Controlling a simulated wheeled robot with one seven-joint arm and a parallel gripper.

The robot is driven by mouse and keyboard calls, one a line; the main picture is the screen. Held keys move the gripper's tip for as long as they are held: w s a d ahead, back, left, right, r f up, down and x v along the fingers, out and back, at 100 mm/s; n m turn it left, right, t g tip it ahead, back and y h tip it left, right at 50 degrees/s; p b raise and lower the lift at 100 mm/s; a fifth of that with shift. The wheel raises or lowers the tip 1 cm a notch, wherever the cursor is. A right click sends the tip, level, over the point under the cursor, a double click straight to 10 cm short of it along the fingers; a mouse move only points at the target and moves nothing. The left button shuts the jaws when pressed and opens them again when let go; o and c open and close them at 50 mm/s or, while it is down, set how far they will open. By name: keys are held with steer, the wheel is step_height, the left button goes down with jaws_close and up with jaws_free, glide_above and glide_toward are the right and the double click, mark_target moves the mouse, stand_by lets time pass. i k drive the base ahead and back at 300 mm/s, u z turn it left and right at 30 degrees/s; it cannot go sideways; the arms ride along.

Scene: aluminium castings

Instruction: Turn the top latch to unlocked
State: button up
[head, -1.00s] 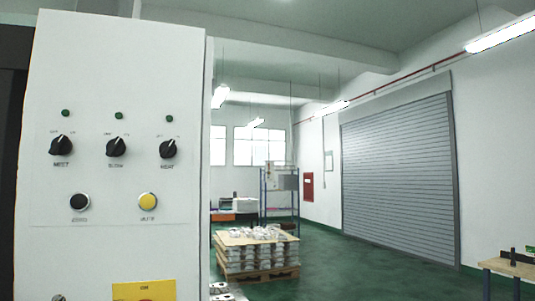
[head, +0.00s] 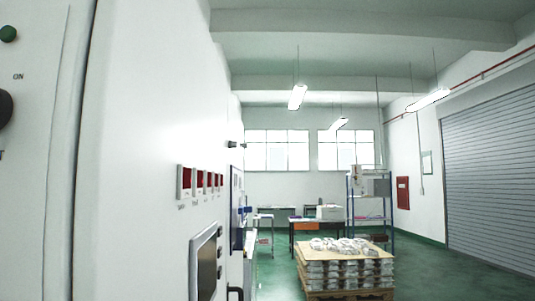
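My gripper is not in view. A white cabinet (head: 140,150) fills the left side of the head view, its face seen at a steep slant. Two small dark fittings stick out near its far edge, an upper one (head: 234,145) and a lower one (head: 232,172). They are too small to tell whether either is a latch or how it is turned. No latch is clearly recognisable.
The cabinet face carries red displays (head: 187,181) and a dark screen (head: 206,268). A dark knob (head: 4,108) is cut off at the left edge. A pallet of castings (head: 345,270) stands at lower right. Green floor (head: 425,270) is open beside it.

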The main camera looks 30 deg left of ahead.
mark_target(232, 144)
steer(key=i, duration=1)
steer(key=u, duration=1.9)
steer(key=k, duration=0.55)
steer(key=z, duration=0.5)
steer(key=i, duration=0.75)
steer(key=u, duration=0.15)
